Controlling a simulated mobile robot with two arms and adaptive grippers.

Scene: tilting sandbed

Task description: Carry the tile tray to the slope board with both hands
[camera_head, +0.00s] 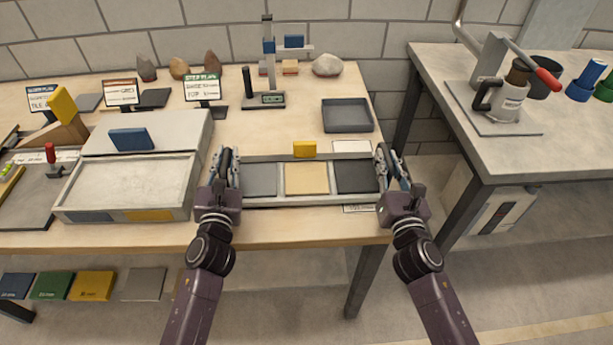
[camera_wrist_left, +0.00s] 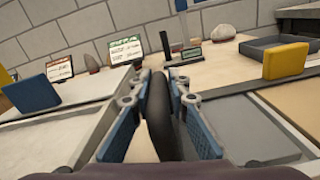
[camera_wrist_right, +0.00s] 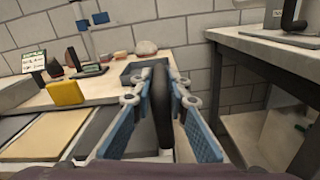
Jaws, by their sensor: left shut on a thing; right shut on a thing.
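The tile tray (camera_head: 307,200) is a pale frame with a grey tile, a tan tile (camera_head: 307,179) and a dark tile in a row. It lies over the front right part of the wooden table; I cannot tell whether it touches the top. My left gripper (camera_head: 228,162) is shut on its left black handle (camera_wrist_left: 158,112). My right gripper (camera_head: 388,162) is shut on its right black handle (camera_wrist_right: 161,106). A yellow block (camera_head: 304,149) stands at the tray's back edge. The slope board may be the pale sloped panel (camera_head: 165,132) at left, behind a shallow sandbed box (camera_head: 122,214).
A blue block (camera_head: 131,139) sits on the panel. A dark grey tray (camera_head: 347,115), a measuring stand (camera_head: 268,101) and several stones are behind. A second table (camera_head: 540,155) with a kettle-like device (camera_head: 502,100) stands right, across a gap.

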